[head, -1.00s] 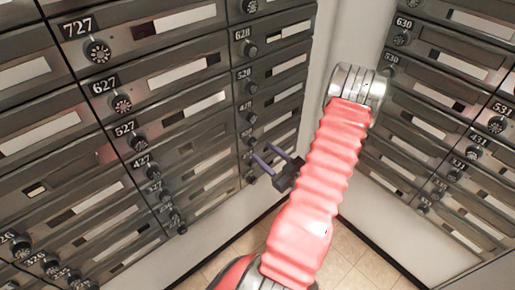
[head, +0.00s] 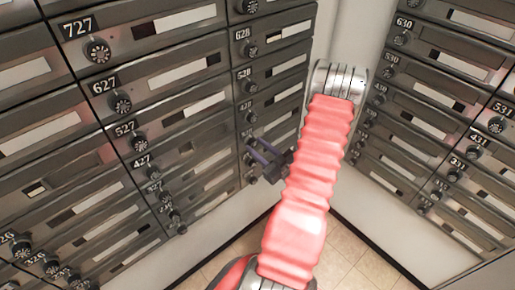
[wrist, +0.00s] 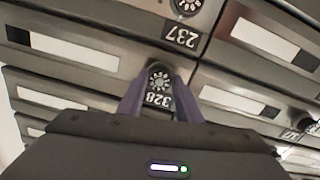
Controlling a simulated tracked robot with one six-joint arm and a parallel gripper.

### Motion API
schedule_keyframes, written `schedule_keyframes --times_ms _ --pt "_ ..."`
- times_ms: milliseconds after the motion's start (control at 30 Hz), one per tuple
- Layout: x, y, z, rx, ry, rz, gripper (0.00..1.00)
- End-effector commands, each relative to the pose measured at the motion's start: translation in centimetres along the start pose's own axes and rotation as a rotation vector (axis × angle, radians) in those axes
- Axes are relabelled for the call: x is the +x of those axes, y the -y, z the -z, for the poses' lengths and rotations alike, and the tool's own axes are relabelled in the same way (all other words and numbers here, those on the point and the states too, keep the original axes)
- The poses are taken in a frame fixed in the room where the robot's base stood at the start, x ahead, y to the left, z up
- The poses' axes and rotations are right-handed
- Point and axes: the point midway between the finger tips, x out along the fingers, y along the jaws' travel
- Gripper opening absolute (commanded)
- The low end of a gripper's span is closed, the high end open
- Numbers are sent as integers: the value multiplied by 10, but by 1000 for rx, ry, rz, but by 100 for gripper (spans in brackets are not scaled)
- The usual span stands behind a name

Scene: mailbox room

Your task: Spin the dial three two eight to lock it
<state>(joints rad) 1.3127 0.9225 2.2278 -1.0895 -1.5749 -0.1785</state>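The dial of box 328 (wrist: 160,80) shows in the middle of the wrist view, black with white marks, its label upside down below it. The purple fingers of my gripper (wrist: 159,92) are apart, one on each side of the dial in the picture. I cannot tell whether they touch it. In the head view my gripper (head: 262,151) is open beside the lower part of the column of boxes under 628. The fingers partly cover that area, and the 328 label is not readable there.
Another dial (wrist: 187,6) above label 237 is near the top of the wrist view. Closely stacked mailboxes with protruding dials, such as 727 (head: 97,51), cover the left wall. More boxes (head: 425,90) line the right wall. Tiled floor (head: 345,245) shows below.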

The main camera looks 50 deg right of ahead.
Motion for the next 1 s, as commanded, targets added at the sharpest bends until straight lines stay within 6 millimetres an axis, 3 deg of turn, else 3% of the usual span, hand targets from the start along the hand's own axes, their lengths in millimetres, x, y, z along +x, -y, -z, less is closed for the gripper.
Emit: schedule_keyframes --times_ms 333,1000 --pt "0 0 0 0 0 1 7" --pt "0 1 0 143 0 2 7"
